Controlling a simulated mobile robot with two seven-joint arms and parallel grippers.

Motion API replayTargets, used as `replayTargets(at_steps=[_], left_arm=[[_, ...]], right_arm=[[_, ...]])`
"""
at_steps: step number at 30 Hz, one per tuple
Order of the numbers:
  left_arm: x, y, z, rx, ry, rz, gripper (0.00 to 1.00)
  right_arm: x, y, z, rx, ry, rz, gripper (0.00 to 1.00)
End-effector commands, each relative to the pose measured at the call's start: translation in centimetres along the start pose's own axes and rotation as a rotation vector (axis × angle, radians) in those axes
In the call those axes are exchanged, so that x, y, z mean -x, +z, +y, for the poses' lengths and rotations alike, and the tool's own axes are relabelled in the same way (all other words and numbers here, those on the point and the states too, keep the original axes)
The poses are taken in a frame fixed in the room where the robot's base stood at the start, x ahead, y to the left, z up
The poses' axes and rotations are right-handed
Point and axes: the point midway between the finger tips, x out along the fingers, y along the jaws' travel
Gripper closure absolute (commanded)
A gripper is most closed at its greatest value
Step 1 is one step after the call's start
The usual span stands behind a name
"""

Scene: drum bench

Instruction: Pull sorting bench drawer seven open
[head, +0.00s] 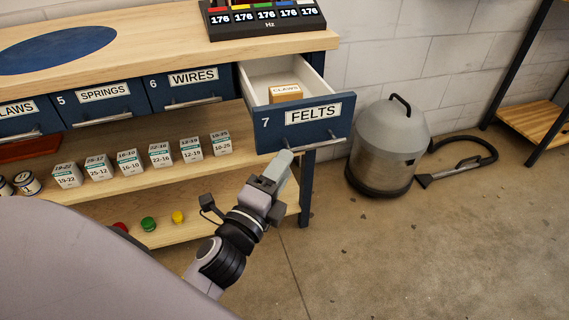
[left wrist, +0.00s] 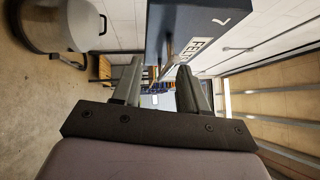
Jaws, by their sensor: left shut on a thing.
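Drawer seven (head: 264,120) has a blue front with a "7" and a "FELTS" label, and it is pulled well out of the bench at the right end. In the left wrist view the handle bar (left wrist: 172,66) runs between the two fingers, below the drawer front (left wrist: 190,28). My right gripper is in neither view.
The bench top (head: 150,45) carries a Hz display unit (head: 264,18). Closed drawers labelled WIRES (head: 187,90) and SPRINGS (head: 100,106) are to the left. Small boxes stand on the shelf (head: 110,200) below. A metal vacuum (head: 388,150) stands right of the drawer; the floor (head: 430,240) in front is clear.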

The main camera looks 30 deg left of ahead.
Motion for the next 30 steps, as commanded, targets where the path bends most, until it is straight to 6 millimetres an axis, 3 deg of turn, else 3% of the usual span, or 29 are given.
replayTargets(at_steps=[1,18,30], left_arm=[[0.6,0.1,1.1,0.001,0.018,-0.006,0.64],[4.5,0.0,0.8,0.001,0.008,-0.003,0.64],[5.0,0.0,0.7,0.000,0.004,-0.003,0.64]], right_arm=[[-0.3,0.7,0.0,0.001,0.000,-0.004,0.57],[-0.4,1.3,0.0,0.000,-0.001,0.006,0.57],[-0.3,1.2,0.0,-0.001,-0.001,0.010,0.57]])
